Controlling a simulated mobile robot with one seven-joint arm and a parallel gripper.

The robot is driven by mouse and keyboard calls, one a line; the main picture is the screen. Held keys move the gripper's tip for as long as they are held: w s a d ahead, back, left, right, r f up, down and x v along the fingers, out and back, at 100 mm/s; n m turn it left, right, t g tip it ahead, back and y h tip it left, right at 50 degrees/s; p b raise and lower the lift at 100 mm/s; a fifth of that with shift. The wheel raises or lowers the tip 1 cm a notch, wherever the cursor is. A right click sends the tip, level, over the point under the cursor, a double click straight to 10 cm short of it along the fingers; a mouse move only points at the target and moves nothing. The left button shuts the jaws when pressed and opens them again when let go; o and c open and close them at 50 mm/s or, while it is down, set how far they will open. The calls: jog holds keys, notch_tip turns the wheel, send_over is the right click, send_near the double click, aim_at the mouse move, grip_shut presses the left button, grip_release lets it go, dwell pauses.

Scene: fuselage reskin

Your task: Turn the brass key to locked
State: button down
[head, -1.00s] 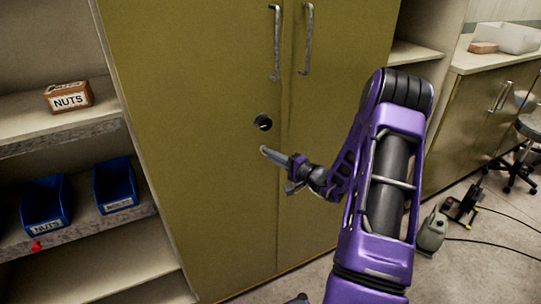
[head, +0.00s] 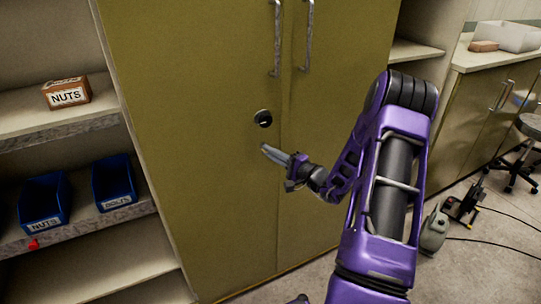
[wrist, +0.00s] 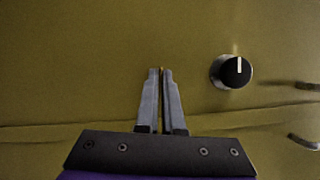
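A round lock (head: 263,118) with a black face and a silvery rim sits on the olive cabinet door near the seam. In the wrist view the lock (wrist: 232,71) has a white mark pointing to the top of the picture. I cannot make out a distinct brass key in it. My gripper (head: 268,150) is just below the lock in the head view, apart from it. In the wrist view my gripper's fingertips (wrist: 160,72) are together, left of the lock. A tiny orange-brown sliver shows between them; I cannot tell what it is.
Two long door handles (head: 276,40) hang above the lock. The left shelf holds a NUTS box (head: 66,93), with a blue NUTS bin (head: 42,203) and a blue BOLTS bin (head: 114,184) below. The door around the lock is clear.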

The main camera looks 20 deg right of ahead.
jog(key=shift+a+f+m+t+h+p, duration=0.1)
jog(key=shift+m+t+h+p, duration=0.65)
jog(key=shift+m, duration=2.7)
jog(key=shift+a+f+m+t+h+p, duration=0.15)
jog(key=shift+m+t+h, duration=1.15)
jog(key=shift+m, duration=2.2)
jog(key=shift+a+m+t+h+p, duration=0.1)
jog(key=shift+m+t+h+p, duration=0.85)
jog(key=shift+m, duration=2.5)
jog(key=shift+g+h+b, duration=0.3)
jog(key=shift+h+b, duration=0.1)
jog(key=shift+b, duration=0.05)
jog(key=c, duration=1)
grip_release()
jog(key=shift+c, duration=0.2)
jog(key=v, duration=1.7)
jog(key=shift+s+f+b, duration=0.15)
jog(key=shift+s+b, duration=0.1)
jog(key=shift+b, duration=0.1)
